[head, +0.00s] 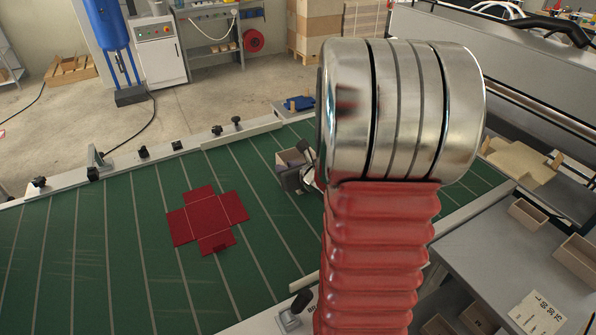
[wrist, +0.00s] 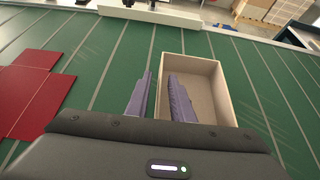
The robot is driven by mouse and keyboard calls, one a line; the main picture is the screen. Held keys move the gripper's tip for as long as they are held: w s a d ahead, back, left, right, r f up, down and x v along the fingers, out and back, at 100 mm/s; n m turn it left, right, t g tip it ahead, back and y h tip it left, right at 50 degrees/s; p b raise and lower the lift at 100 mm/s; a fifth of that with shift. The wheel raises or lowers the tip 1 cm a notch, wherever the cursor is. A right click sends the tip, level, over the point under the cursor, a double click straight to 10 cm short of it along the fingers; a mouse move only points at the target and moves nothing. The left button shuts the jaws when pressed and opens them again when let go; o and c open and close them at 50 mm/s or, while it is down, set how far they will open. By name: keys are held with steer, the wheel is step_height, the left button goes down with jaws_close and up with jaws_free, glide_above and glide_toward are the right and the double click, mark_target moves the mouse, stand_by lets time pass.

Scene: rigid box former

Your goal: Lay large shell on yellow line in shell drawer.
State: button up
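An open-topped tan box (wrist: 205,72), which may be the large shell, is over the green belt in the wrist view. It also shows small in the head view (head: 291,157), partly hidden by my gripper and arm. My gripper (wrist: 158,85) has its two purple-grey fingers apart. One finger is inside the box and the other outside its left wall, with gaps visible beside that wall. I cannot tell whether the box touches the belt. No yellow line can be made out, and I cannot tell which surface is the shell drawer.
A red cross-shaped sheet (head: 208,219) lies flat on the green belt (head: 110,260), left of the box. At right, a grey surface (head: 480,240) holds small tan trays (head: 527,214) and a printed card (head: 537,312). My arm hides the middle of the head view.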

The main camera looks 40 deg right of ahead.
steer(key=v, duration=1.1)
steer(key=shift+s, duration=0.3)
steer(key=shift+o, duration=0.5)
steer(key=shift+r, duration=0.15)
steer(key=w+a+r+n+g+y, duration=0.15)
steer(key=a+n+y, duration=0.25)
steer(key=a+n, duration=0.6)
steer(key=a+r+n+g+y, duration=0.1)
steer(key=a+r+n+y, duration=0.2)
steer(key=a+n, duration=0.6)
steer(key=s+a+n+g+h, duration=0.2)
steer(key=s+a+n, duration=0.2)
steer(key=n, duration=0.6)
steer(key=s+a+r+n+g+h, duration=0.1)
steer(key=s+a+n, duration=0.4)
steer(key=s+n, duration=0.2)
steer(key=n, duration=0.2)
steer(key=shift+r+n+g+h, duration=0.2)
steer(key=shift+n+g+h, duration=0.15)
steer(key=shift+n+h, duration=0.05)
